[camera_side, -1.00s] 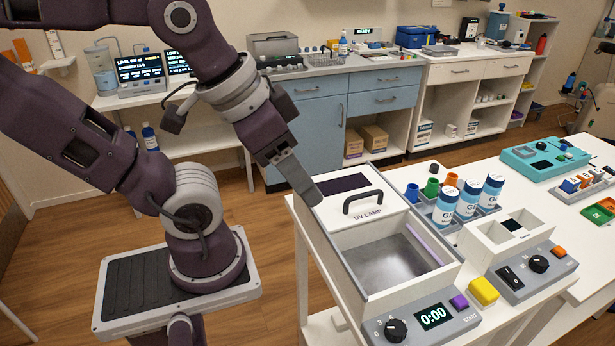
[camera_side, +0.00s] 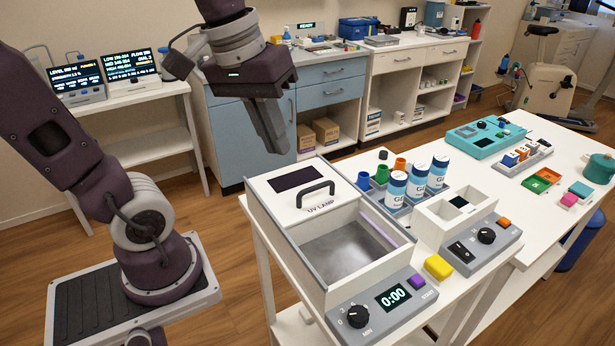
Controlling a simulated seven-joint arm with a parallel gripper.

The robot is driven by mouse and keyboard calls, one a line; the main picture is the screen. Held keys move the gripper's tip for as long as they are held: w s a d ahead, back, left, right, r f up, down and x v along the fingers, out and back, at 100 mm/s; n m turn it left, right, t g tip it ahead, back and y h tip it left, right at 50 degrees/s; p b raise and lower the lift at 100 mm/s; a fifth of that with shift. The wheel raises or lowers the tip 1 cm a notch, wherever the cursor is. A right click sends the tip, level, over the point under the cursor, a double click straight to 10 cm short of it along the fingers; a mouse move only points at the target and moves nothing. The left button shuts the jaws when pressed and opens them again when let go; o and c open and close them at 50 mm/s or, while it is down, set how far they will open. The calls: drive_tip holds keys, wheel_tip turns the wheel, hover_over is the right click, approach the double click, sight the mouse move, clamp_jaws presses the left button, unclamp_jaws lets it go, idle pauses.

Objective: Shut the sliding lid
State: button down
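The UV lamp box (camera_side: 356,289) stands on the white table, with a dial and a display reading 0:00 on its front. Its white sliding lid (camera_side: 275,208) covers the back part and carries a black handle (camera_side: 315,193) and a dark window. The front part is open and shows an empty metal-grey inside. My gripper (camera_side: 277,145) hangs above and behind the lid, apart from it and pointing down. Its fingers overlap in this view, so the gap between them cannot be made out. Nothing is seen held in it.
Several white-blue bottles (camera_side: 417,178) and coloured caps stand in a rack close right of the box. A small device (camera_side: 470,225) and a yellow block (camera_side: 438,267) lie right of it. The space above the lid is clear.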

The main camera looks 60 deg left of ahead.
drive_tip(key=w+a+f+n+g+h, duration=0.1)
drive_tip(key=w+a+n+g+h, duration=0.1)
drive_tip(key=w+a+n, duration=0.55)
drive_tip(key=n+g+h, duration=0.1)
drive_tip(key=n, duration=0.4)
hover_over(299, 184)
drive_tip(key=shift+m, duration=0.25)
wheel_tip(299, 184, down, 12)
drive_tip(key=shift+f, duration=0.1)
drive_tip(key=d, duration=0.1)
drive_tip(key=d+f, duration=0.1)
drive_tip(key=d, duration=0.1)
drive_tip(key=shift+d, duration=0.5)
drive_tip(key=shift+d, duration=0.1)
drive_tip(key=d, duration=1.6)
drive_tip(key=shift+s+d, duration=0.1)
drive_tip(key=shift+d, duration=0.1)
